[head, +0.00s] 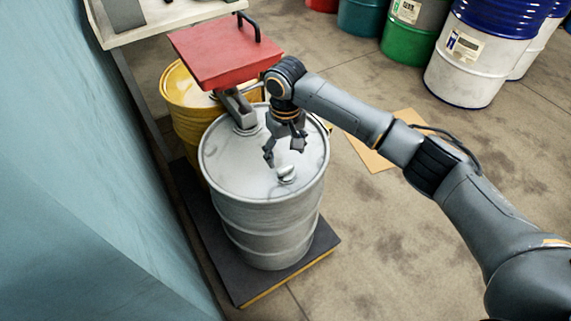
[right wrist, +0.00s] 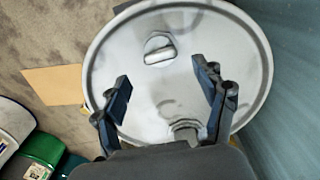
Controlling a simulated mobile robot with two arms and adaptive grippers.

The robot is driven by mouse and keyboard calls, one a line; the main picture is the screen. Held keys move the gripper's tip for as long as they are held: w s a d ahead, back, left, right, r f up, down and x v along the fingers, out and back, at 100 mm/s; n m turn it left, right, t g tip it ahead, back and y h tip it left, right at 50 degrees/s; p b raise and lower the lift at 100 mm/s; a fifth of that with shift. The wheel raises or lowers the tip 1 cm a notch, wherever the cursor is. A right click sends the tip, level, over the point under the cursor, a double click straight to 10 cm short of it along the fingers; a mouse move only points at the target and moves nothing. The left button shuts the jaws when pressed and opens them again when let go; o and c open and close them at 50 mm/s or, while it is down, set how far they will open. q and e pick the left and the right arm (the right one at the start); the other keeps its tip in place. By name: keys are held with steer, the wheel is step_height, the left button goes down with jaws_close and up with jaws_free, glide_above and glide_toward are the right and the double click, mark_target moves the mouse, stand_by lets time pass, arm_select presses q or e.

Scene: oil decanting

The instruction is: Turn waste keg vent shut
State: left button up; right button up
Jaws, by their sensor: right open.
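A silver-grey keg (head: 262,215) stands upright in the middle of the head view. On its lid, toward the near side, sits a small pale vent knob (head: 287,173). In the right wrist view the vent (right wrist: 159,48) shows as a round base with a raised bar across it, beyond my fingertips. My right gripper (head: 284,158) hangs over the lid, fingers down, open and empty. Its two spread fingers also show in the right wrist view (right wrist: 163,78), apart from the vent. My left gripper is not in view.
The keg stands on a dark pallet (head: 236,282). A grey fitting (head: 238,108) rises from its lid near a red box-like lid (head: 215,50) over a yellow drum (head: 187,105). A blue wall (head: 80,160) is close on the left.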

mark_target(285, 168)
steer(key=shift+f, duration=2.75)
steer(key=c, duration=1.2)
